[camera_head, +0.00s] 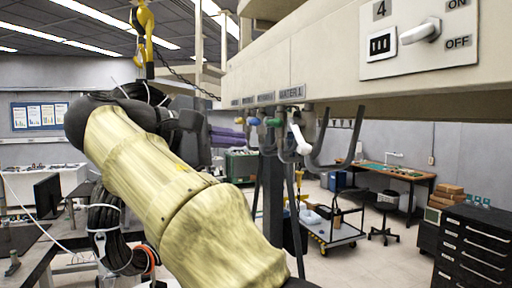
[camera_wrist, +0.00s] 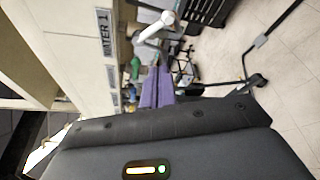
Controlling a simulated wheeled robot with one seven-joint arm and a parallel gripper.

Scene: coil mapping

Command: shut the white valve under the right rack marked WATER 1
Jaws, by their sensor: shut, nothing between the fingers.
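The white valve handle (camera_head: 300,138) hangs under the edge of the right rack (camera_head: 330,80), below the WATER 1 label (camera_head: 291,92). It slants downward in the head view. In the wrist view the white handle (camera_wrist: 157,25) is near the top, beside the WATER 1 label (camera_wrist: 105,33), and nothing touches it. My gripper's dark body (camera_wrist: 160,150) fills the bottom of the wrist view, apart from the handle. In the head view my yellow-sleeved arm stands in front, left of the valve.
Green (camera_head: 273,122) and blue (camera_head: 253,121) valves sit left of the white one under the same rack. A black hook-shaped bracket (camera_head: 350,145) hangs close on its right. A switch panel (camera_head: 415,38) is on the rack face. A cart (camera_head: 330,230) stands on the floor beyond.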

